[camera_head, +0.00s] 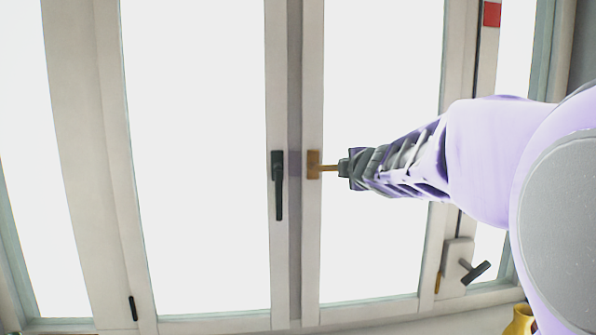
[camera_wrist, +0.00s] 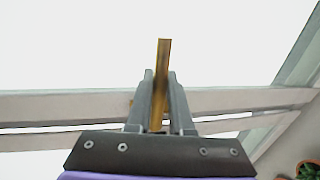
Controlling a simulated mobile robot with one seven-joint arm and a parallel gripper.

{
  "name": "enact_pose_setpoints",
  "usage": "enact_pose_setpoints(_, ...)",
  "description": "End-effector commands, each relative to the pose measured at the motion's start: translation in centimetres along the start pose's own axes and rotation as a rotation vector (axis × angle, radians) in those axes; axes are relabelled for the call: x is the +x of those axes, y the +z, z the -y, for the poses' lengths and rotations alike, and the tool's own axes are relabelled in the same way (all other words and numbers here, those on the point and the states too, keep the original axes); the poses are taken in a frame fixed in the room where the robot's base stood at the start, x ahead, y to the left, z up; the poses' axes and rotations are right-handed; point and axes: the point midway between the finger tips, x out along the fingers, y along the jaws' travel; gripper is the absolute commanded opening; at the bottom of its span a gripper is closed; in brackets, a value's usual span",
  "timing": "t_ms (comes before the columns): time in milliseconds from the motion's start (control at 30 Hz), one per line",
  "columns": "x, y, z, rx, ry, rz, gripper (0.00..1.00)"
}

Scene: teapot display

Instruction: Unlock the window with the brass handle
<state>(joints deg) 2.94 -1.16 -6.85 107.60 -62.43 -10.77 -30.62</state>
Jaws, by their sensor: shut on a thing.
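The brass handle (camera_head: 313,164) sits on the frame of the middle-right window in the head view. Its upright brass plate is on the frame and its lever points sideways to the right, roughly level. My gripper (camera_head: 346,168) reaches in from the right and is shut on the lever's outer part. In the wrist view, the brass lever (camera_wrist: 164,55) stands between the two grey fingers of my gripper (camera_wrist: 160,82) and sticks out past their tips. The window (camera_head: 375,90) appears closed against its neighbour.
A dark handle (camera_head: 278,185) hangs down on the left window's frame, close to the brass one. Another dark handle (camera_head: 474,271) is at lower right, near a yellow vessel (camera_head: 520,320). A red square (camera_head: 492,14) is at top right. A potted plant (camera_wrist: 307,171) shows in the wrist view.

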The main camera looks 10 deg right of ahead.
Motion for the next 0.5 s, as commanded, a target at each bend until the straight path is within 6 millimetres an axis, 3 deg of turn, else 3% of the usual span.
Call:
enact_pose_setpoints(467, -0.05, -0.05, -0.34, -0.016, 0.004, 0.002, 0.00)
enact_pose_setpoints(500, -0.05, -0.05, -0.34, -0.016, 0.004, 0.002, 0.23)
